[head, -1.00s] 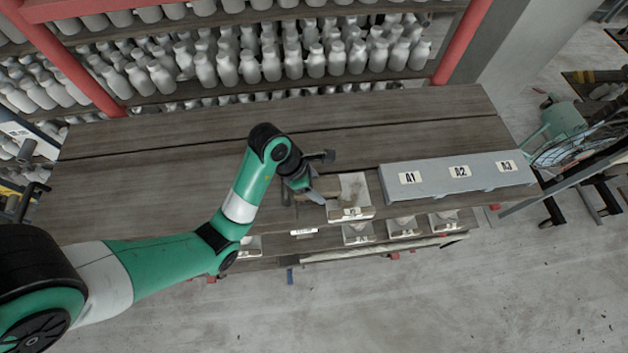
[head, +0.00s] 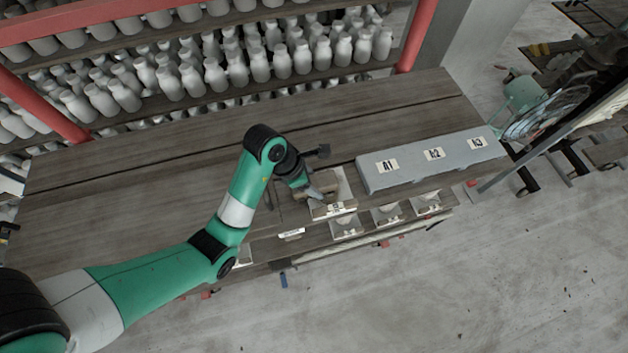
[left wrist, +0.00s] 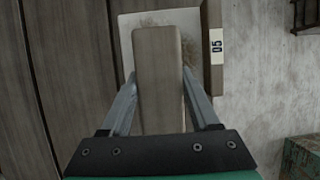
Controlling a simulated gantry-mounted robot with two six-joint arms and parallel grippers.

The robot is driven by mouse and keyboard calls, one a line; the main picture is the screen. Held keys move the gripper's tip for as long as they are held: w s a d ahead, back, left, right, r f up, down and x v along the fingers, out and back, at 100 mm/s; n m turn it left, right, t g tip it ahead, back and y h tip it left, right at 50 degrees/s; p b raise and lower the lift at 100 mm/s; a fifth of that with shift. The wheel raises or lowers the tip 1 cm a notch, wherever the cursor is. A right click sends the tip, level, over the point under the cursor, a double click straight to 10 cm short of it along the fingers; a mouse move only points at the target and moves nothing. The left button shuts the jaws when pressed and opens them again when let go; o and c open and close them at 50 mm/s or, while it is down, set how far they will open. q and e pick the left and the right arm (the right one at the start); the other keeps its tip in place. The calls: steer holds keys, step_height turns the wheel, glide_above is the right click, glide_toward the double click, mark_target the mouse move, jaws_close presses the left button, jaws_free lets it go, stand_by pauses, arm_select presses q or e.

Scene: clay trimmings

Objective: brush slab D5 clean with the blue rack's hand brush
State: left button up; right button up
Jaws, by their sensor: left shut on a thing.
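My left gripper (head: 318,190) is shut on the hand brush, whose long wooden back (left wrist: 158,75) fills the space between the two fingers in the left wrist view. Slab D5 (left wrist: 128,45) is a pale slab lying under the brush, with brownish residue near its right side. Its tag (left wrist: 216,47) is on the wooden edge at the right. In the head view the slab (head: 344,184) is at the table's front edge, partly covered by the gripper and brush. The bristles are hidden, so contact with the slab cannot be told. My right gripper is not in view.
A grey-blue box (head: 430,165) labelled A1, A2 and A3 stands right of the slab. Several tagged pale slabs (head: 388,213) sit on a lower shelf in front. The wooden table (head: 120,195) is clear at left. Shelves of pale bottles (head: 230,70) stand behind.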

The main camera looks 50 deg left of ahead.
arm_select(q)
steer(key=shift+s+a, duration=0.4)
steer(key=shift+s, duration=0.4)
steer(key=shift+s+a, duration=0.4)
steer(key=shift+s, duration=0.45)
steer(key=shift+s+a, duration=0.4)
steer(key=shift+s, duration=0.4)
steer(key=shift+w+d, duration=0.45)
steer(key=shift+w, duration=0.45)
steer(key=shift+w+d, duration=0.4)
steer(key=shift+w, duration=0.5)
steer(key=shift+w+d, duration=0.45)
steer(key=shift+w, duration=0.45)
steer(key=shift+f, duration=0.1)
steer(key=shift+s, duration=0.15)
steer(key=shift+s+a, duration=0.45)
steer(key=shift+s, duration=0.4)
steer(key=shift+s+a, duration=0.4)
steer(key=shift+s, duration=0.45)
steer(key=shift+s+a, duration=0.45)
steer(key=shift+s, duration=0.4)
